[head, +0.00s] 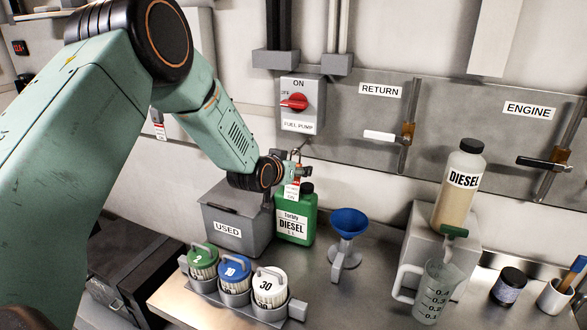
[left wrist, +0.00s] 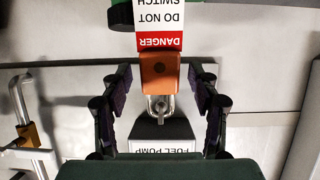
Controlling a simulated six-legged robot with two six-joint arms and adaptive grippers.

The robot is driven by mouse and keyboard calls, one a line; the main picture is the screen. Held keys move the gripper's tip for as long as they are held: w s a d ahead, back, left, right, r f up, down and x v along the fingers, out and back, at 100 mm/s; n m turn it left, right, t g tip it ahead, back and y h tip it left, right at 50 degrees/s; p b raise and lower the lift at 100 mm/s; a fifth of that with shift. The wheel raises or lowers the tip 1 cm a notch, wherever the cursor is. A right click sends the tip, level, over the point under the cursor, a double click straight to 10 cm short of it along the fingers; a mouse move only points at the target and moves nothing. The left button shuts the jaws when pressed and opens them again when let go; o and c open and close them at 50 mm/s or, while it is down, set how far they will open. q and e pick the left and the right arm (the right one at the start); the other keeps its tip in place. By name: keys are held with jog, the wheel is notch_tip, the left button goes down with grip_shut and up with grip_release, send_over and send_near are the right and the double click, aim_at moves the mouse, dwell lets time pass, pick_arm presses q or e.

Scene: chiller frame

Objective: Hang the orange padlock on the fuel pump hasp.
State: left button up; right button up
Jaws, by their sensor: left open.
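The orange padlock (left wrist: 160,70) is in the middle of the left wrist view, which is upside down. Its metal shackle (left wrist: 160,106) meets the dark hasp (left wrist: 160,129) under the fuel pump box. I cannot tell whether the shackle is closed. A red and white danger tag (left wrist: 159,28) hangs from the padlock; the tag also shows in the head view (head: 292,190). My left gripper (head: 301,172) is open, its two fingers on either side of the padlock with visible gaps. In the head view the gripper largely hides the padlock. My right gripper is not in view.
The fuel pump switch box (head: 302,104) is on the wall above my left gripper. Below stand a green diesel can (head: 294,225), the grey USED box (head: 232,240), a blue funnel (head: 349,222) and several lidded cups. A diesel bottle (head: 459,190) and a clear jug (head: 433,292) are to the right.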

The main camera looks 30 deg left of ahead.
pick_arm(q)
jog(key=shift+s, duration=0.15)
jog(key=v, duration=1.1)
jog(key=shift+s+r, duration=0.2)
jog(key=shift+s, duration=0.15)
jog(key=shift+d, duration=0.1)
